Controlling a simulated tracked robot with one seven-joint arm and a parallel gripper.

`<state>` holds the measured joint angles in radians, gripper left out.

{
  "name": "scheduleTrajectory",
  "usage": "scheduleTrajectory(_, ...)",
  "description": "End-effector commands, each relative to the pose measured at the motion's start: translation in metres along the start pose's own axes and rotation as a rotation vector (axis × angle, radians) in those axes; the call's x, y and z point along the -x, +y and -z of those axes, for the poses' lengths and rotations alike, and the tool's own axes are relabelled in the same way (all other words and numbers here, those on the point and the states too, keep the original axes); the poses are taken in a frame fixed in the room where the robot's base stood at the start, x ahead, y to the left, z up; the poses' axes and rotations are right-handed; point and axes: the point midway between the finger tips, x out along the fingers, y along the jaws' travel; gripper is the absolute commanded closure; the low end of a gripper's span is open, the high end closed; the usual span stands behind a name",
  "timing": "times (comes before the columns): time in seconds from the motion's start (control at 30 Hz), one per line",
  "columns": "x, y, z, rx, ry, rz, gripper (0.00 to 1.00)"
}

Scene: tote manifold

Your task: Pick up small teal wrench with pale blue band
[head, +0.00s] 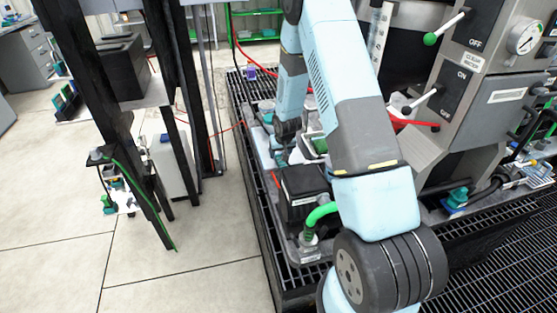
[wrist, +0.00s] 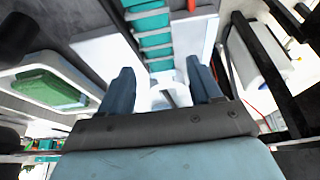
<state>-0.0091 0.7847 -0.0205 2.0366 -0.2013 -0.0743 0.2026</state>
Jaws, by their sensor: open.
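My gripper (wrist: 162,75) shows in the wrist view with its two dark blue fingers apart and nothing clearly held between them. A teal strip with pale crossbands (wrist: 150,35) lies just beyond the fingertips on a white surface. I cannot tell whether it is the wrench. A pale, rounded shape (wrist: 168,97) shows between the fingers and is too unclear to name. In the head view my gripper (head: 284,150) points down over the tote area, and its fingertips are small and partly hidden. No wrench can be made out there for sure.
A black box (head: 303,190) and a green hose (head: 321,213) stand near the gripper on the grated platform. A grey panel with levers (head: 465,90) rises at the right. A green-filled tray (wrist: 50,88) lies left of the fingers. Black posts (head: 190,90) stand at the left.

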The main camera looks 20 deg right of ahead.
Motion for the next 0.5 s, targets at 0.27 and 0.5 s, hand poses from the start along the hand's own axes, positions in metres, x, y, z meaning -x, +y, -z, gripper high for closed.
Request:
scheduleTrajectory(0.27,-0.027,-0.001,-0.001,0.000,-0.001,0.000,0.36)
scheduleTrajectory(0.5,-0.030,-0.001,-0.001,0.000,0.000,0.000,0.36)
